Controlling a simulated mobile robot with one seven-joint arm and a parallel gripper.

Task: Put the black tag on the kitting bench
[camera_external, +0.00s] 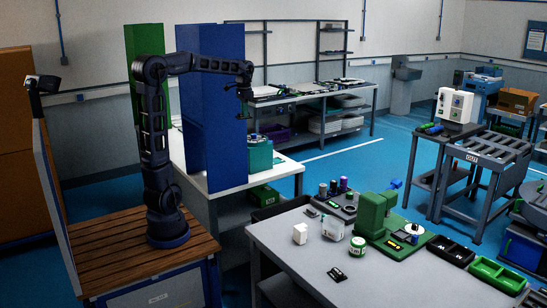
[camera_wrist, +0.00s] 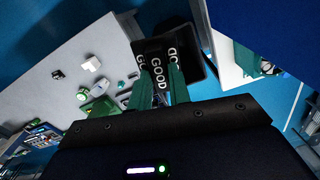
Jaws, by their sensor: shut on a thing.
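My gripper (camera_external: 243,108) hangs high at the end of my outstretched arm, right of the tall blue panel. In the wrist view its two green fingers (camera_wrist: 160,70) are shut on a black tag (camera_wrist: 159,80) with white "GOOD" lettering. More "GOOD" lettering shows on either side, partly hidden by the fingers; I cannot tell whether it belongs to other tags. A black bin (camera_wrist: 189,35) lies below and behind them. The held tag is too small to make out in the external view. No bench is labelled as the kitting bench; a shelved bench (camera_external: 322,88) stands along the back wall.
A grey table (camera_external: 285,243) in front carries a green machine (camera_external: 372,213), a white block (camera_external: 300,233) and a small dark item (camera_external: 337,274). The tall blue panel (camera_external: 212,110) stands close to my arm on a white table (camera_external: 283,167). Blue floor lies open towards the back.

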